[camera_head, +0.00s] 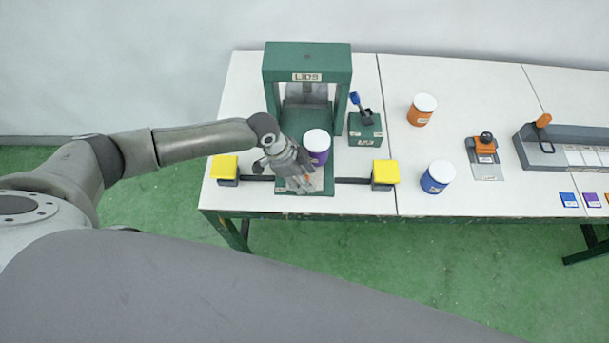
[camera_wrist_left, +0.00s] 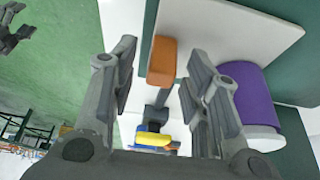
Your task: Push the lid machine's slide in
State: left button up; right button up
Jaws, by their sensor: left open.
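The green lid machine (camera_head: 308,62), labelled LIDS, stands at the back of the table. Its pale slide plate (camera_head: 319,184) is out at the front of the machine and carries a purple can (camera_head: 317,147) with a white top. The can also shows at the right of the left wrist view (camera_wrist_left: 245,98). My left gripper (camera_head: 303,186) points down at the slide's front, left of the can. In the left wrist view its open fingers (camera_wrist_left: 160,70) stand either side of an orange handle (camera_wrist_left: 161,62), with gaps visible. Contact cannot be told.
Yellow-topped blocks stand left (camera_head: 224,167) and right (camera_head: 385,173) of the slide. A green box with a blue-knobbed lever (camera_head: 365,130) is beside the machine. Orange (camera_head: 421,110) and blue (camera_head: 437,177) cans stand farther right. A dark gripper-like part (camera_wrist_left: 15,30) shows in the wrist view's corner.

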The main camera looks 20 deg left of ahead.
pick_arm(q)
jog(key=shift+d+f, duration=0.1)
jog(key=shift+f, duration=0.25)
jog(key=shift+c, duration=0.4)
grip_shut()
jog(key=w+a+b, duration=0.1)
jog(key=w+b, duration=0.2)
jog(key=w, duration=0.1)
jog(key=w+a+b, duration=0.1)
jog(key=w+b, duration=0.2)
jog(key=w, duration=0.1)
jog(key=w+a+b, duration=0.1)
jog(key=w+b, duration=0.2)
jog(key=w, duration=0.1)
jog(key=shift+w+a, duration=0.3)
jog(key=shift+o, duration=0.4)
grip_release()
jog(key=shift+r, duration=0.1)
